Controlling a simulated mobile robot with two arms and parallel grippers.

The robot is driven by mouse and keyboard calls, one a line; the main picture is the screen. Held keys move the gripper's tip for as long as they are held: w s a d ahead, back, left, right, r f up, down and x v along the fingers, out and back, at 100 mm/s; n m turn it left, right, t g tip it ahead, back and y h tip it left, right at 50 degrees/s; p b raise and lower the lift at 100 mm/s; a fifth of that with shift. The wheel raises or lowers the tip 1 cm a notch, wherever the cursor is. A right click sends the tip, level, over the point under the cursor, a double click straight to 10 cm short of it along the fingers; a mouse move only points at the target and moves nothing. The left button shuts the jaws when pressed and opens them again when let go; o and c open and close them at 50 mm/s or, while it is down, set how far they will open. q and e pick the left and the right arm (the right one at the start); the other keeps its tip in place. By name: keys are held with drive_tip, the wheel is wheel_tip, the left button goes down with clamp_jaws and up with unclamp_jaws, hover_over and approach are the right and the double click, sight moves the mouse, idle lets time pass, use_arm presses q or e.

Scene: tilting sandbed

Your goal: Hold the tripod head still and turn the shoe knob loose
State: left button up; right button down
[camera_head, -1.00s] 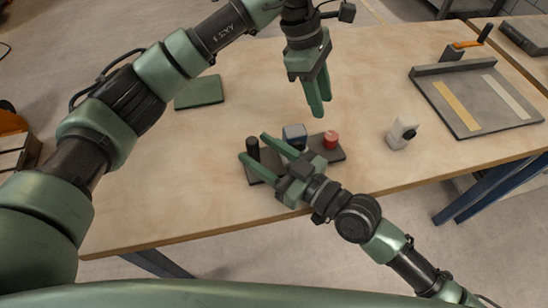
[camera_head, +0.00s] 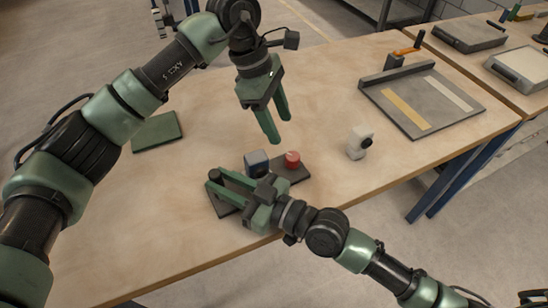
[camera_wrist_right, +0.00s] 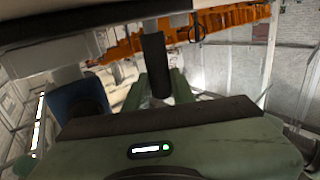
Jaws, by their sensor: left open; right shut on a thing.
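On the table lies a dark base plate (camera_head: 302,171) bearing a black upright post, a blue-grey block (camera_head: 257,163) and a red round knob (camera_head: 292,159). I take this to be the tripod head with the red piece as its knob, but cannot be sure. My right gripper (camera_head: 218,180) is shut on the black post at the plate's left end. The post (camera_wrist_right: 154,66) stands between the green fingers in the right wrist view, with the blue block (camera_wrist_right: 78,108) at left. My left gripper (camera_head: 276,130) is open and empty, pointing down above and behind the red knob, apart from it.
A grey tray with two strips (camera_head: 455,115) lies at the back right. A green mat (camera_head: 157,132) lies at the left. The table's front edge is close below the base plate.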

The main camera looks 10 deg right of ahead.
sight(292, 156)
use_arm(q)
drive_tip(key=s+d+r+m+t+y, duration=0.15)
drive_tip(key=d+m+y, duration=0.25)
drive_tip(key=m, duration=1)
drive_tip(key=f, duration=1.1)
drive_tip(key=shift+w+a+f, duration=0.15)
drive_tip(key=shift+a+f, duration=0.05)
drive_tip(key=shift+a, duration=0.05)
clamp_jaws()
